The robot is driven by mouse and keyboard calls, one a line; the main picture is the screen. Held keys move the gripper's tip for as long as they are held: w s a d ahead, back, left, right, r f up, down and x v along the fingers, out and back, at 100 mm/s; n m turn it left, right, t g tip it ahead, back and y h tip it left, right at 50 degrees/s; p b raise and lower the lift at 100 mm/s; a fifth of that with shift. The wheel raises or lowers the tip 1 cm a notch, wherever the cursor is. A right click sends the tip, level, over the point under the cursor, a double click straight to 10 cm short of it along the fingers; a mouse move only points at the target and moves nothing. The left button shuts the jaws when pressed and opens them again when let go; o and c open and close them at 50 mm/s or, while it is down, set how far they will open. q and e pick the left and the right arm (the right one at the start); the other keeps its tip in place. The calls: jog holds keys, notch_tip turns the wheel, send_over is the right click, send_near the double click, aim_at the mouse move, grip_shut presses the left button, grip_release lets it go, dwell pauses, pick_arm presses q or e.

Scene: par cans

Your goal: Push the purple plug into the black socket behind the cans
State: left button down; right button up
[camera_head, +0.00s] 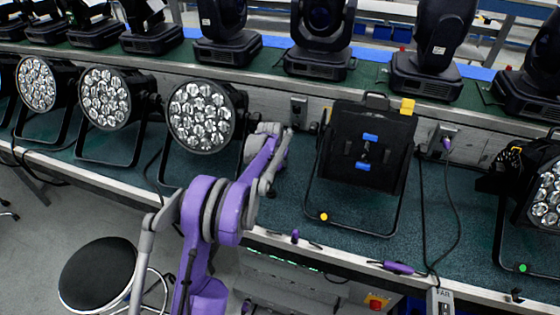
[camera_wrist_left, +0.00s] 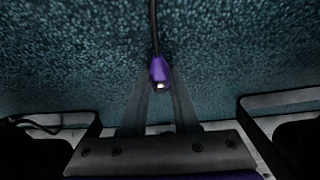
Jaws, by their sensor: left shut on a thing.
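My left arm reaches over the bench edge, and its gripper (camera_head: 282,134) is low between a lit-faced can (camera_head: 201,116) and a can turned back-to-front (camera_head: 367,148). In the left wrist view the gripper (camera_wrist_left: 160,82) is shut on the purple plug (camera_wrist_left: 160,71), with a dark cable running up from it and its pale end facing down the picture. In the head view I cannot make out this plug. A dark socket (camera_head: 298,106) is on the grey wall just beyond the gripper. I cannot see the gap between plug and socket. My right gripper is not in view.
Another socket (camera_head: 436,134) at right holds a purple plug (camera_head: 446,143) with a hanging cable. Moving-head lamps (camera_head: 320,35) stand on the rear shelf. A purple connector (camera_head: 398,267) lies at the bench's front edge. A black stool (camera_head: 99,274) stands at lower left.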

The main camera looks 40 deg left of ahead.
pick_arm(q)
jog(key=shift+f, duration=0.2)
jog(key=c, duration=0.6)
grip_release()
